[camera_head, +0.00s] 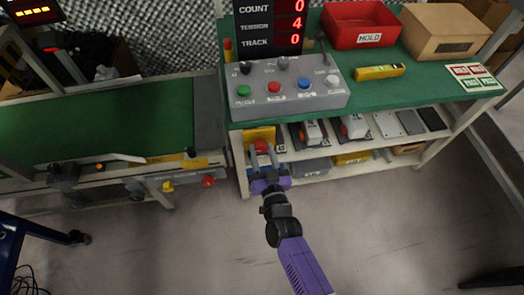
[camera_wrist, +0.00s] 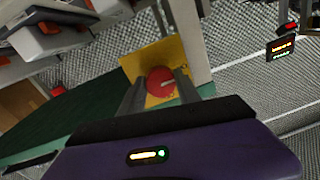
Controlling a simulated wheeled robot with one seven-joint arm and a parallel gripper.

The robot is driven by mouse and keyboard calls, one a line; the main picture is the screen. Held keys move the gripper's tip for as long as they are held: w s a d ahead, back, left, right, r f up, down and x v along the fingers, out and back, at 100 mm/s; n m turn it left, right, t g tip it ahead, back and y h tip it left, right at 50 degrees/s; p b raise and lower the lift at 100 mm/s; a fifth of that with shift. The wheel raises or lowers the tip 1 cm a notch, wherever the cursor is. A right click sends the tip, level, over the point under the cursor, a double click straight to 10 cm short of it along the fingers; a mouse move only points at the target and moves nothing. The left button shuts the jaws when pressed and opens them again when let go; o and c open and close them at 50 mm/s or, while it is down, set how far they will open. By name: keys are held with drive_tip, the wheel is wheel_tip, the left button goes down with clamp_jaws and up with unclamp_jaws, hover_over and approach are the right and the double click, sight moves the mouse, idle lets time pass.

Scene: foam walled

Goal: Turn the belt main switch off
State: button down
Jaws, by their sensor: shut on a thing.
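The belt main switch is a round red knob (camera_wrist: 160,78) on a yellow plate (camera_wrist: 138,66) in the wrist view. In the head view the yellow plate (camera_head: 262,134) is on the bench's left front post, under the green top, with the red knob (camera_head: 261,146) at my fingertips. My gripper (camera_head: 263,152), on a purple arm, is shut on the knob. In the wrist view its grey fingers (camera_wrist: 162,85) stand on both sides of the knob. A short pale mark shows on the knob; its exact turn is hard to read.
A grey control box (camera_head: 292,86) with coloured buttons stands on the green bench (camera_head: 430,75). A display (camera_head: 269,25) reads 0, 4 and 0. The conveyor (camera_head: 100,120) is left, with another red knob (camera_head: 208,181) on its front. Shelves below hold several items.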

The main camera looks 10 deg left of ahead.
drive_tip(key=shift+f, duration=0.1)
drive_tip(key=m+b, duration=0.3)
drive_tip(key=m, duration=0.1)
drive_tip(key=shift+f, duration=0.1)
drive_tip(key=m+b, duration=0.2)
drive_tip(key=m, duration=0.2)
drive_tip(key=shift+m, duration=0.3)
drive_tip(key=m+b, duration=0.1)
drive_tip(key=m, duration=0.3)
drive_tip(key=shift+m+t+b, duration=0.3)
drive_tip(key=shift+m+t, duration=0.1)
drive_tip(key=m+b, duration=0.1)
drive_tip(key=m, duration=0.4)
drive_tip(key=shift+h, duration=0.3)
drive_tip(key=c, duration=0.9)
unclamp_jaws()
drive_tip(key=shift+o, duration=0.2)
drive_tip(key=shift+a, duration=0.1)
